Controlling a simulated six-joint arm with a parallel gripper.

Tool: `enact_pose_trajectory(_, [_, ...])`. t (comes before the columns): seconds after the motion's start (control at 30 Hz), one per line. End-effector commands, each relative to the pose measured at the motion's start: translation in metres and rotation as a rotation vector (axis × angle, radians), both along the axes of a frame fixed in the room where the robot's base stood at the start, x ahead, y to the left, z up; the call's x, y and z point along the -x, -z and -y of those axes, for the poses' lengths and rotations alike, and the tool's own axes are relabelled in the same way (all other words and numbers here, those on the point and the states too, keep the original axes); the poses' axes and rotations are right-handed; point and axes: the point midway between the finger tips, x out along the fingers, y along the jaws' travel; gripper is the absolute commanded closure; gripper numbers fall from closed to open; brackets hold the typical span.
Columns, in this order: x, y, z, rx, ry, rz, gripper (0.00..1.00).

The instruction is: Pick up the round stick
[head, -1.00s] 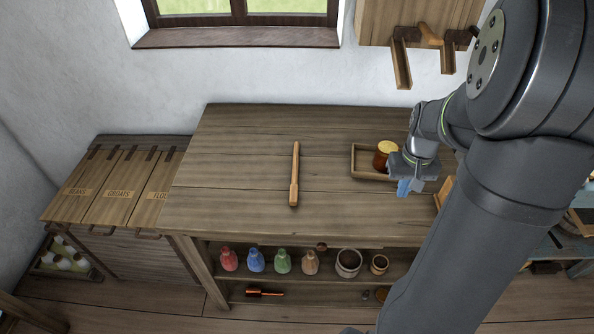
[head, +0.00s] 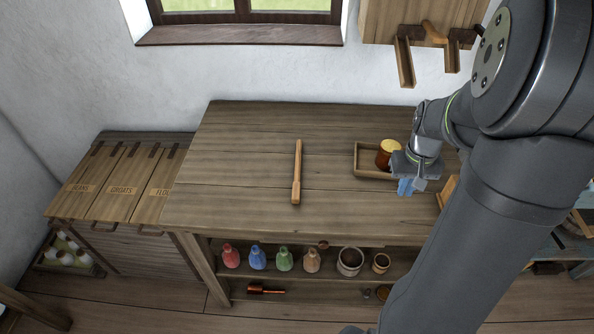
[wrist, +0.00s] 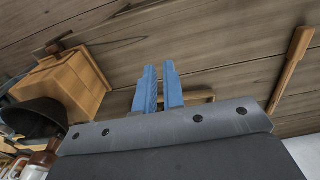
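A long, slim wooden stick (head: 297,172) lies on the wooden worktop (head: 240,170), near its middle, pointing from front to back. It also shows at the upper right of the wrist view (wrist: 290,70). My gripper (head: 405,187) is at the right part of the worktop, in front of a small tray, well to the right of the stick and apart from it. In the wrist view its two blue fingers (wrist: 160,88) stand a narrow gap apart with nothing seen between them.
A shallow wooden tray (head: 366,173) holds an orange-brown jar with a yellow lid (head: 387,152). Several bottles and pots fill the shelf below. Labelled bins (head: 112,182) stand at left. The worktop around the stick is clear.

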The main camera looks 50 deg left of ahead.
Motion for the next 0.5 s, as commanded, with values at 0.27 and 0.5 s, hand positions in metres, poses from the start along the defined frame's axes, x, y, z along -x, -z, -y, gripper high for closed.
enact_pose_trajectory(0.27, [0.0, 0.0, 0.0, 0.0, 0.0, 0.0, 0.53])
enact_pose_trajectory(0.5, [0.0002, -0.0011, -0.0056, -0.001, -0.002, 0.001, 0.53])
